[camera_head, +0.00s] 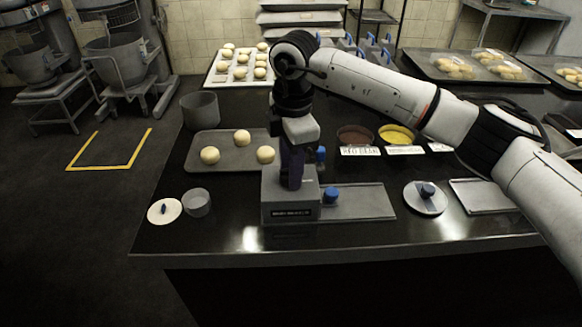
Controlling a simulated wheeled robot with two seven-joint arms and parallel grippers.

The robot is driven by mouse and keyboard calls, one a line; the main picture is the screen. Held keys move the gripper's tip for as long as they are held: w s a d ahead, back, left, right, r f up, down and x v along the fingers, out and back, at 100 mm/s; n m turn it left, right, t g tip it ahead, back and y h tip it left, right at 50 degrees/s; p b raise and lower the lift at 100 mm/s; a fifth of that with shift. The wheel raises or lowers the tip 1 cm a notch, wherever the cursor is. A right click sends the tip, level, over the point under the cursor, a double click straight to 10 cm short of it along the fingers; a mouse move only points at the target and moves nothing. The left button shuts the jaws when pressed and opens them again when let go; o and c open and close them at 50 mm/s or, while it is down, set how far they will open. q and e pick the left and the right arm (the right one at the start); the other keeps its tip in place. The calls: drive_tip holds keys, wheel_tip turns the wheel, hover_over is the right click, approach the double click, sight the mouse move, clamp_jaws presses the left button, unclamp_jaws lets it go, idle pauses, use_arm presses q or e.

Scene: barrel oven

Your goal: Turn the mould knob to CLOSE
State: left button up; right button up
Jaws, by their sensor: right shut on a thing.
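A grey box-shaped machine (312,205) with a dark label strip on its front stands near the front edge of the black counter. My right gripper (291,183) points straight down onto the top of this machine. Its dark fingers are shut on a small part there, which looks to be the mould knob; the fingers hide it, so its setting cannot be read. A blue knob (330,195) shows at the machine's right side, and another blue piece (321,154) shows behind it. My left gripper is not in view.
A flat grey plate (362,201) lies right of the machine. A tray with dough balls (192,166) is behind left. A cup (196,203) and small lid (164,211) stand at left. Labelled bowls (355,136) are behind.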

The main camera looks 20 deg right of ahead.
drive_tip(key=shift+m, duration=0.5)
drive_tip(key=shift+r, duration=0.1)
drive_tip(key=o, duration=1)
drive_tip(key=shift+o, duration=0.2)
wheel_tip(320, 180, up, 10)
drive_tip(key=b, duration=0.1)
drive_tip(key=shift+s+r, duration=0.15)
drive_tip(key=shift+s, duration=0.2)
drive_tip(key=shift+a, duration=0.1)
